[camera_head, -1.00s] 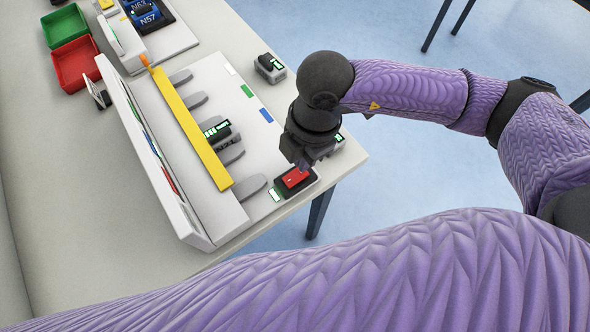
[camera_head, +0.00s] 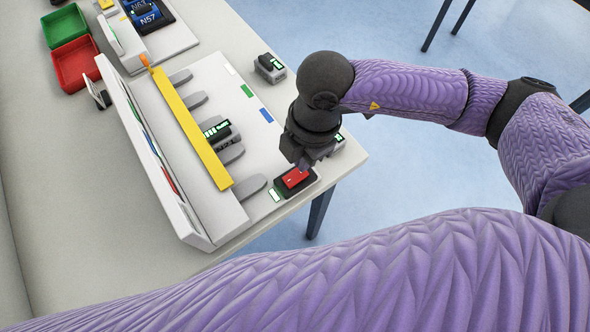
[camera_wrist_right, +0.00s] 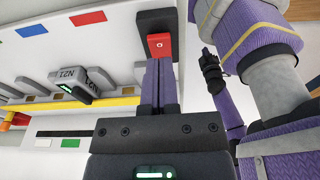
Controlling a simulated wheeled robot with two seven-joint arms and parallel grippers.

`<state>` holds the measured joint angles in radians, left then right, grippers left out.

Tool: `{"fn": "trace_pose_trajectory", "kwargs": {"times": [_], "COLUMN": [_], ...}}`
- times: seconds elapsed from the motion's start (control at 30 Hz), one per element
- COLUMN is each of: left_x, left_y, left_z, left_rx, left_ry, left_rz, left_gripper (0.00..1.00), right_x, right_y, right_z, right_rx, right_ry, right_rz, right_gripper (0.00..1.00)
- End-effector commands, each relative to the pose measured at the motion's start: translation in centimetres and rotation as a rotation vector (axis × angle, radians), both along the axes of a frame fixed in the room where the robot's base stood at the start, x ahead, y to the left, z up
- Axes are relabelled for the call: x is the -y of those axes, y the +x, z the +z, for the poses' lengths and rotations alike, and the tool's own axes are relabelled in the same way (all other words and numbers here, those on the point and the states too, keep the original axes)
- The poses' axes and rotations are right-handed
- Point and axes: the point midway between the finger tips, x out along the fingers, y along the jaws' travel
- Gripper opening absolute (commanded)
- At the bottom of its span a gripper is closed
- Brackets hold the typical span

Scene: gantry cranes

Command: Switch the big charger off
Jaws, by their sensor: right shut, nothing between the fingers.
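The big charger (camera_head: 232,205) is a pale bench unit with a yellow bar and grey bays. Its red rocker switch (camera_head: 291,184) sits on a black base at the near right corner. The switch also shows in the right wrist view (camera_wrist_right: 159,44), with a small white ring mark on it. My right gripper (camera_head: 303,166) is shut and empty, its fingertips right at the switch; I cannot tell whether they touch it. In the wrist view its fingers (camera_wrist_right: 158,62) end just below the red face. A dark hand on a purple arm, apparently my left gripper (camera_wrist_right: 208,58), shows small there.
A battery pack (camera_head: 216,132) with green lights sits in a bay. Red (camera_head: 76,64) and green (camera_head: 65,25) trays lie at the far left. The table edge is close beyond the switch.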

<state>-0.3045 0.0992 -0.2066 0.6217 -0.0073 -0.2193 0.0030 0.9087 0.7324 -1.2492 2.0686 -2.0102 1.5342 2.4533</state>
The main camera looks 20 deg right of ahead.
Motion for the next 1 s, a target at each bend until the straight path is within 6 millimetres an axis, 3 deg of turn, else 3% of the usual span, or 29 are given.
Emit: {"fn": "trace_pose_trajectory", "kwargs": {"times": [1.0], "left_x": [0.0], "left_y": [-0.1], "left_z": [-1.1], "left_rx": [-0.002], "left_ry": [-0.001], "left_rz": [0.000], "left_gripper": [0.00], "right_x": [0.0], "right_y": [0.0], "right_z": [-1.6], "right_rx": [0.000], "right_ry": [0.000], "right_rz": [0.000], "right_gripper": [0.00]}}
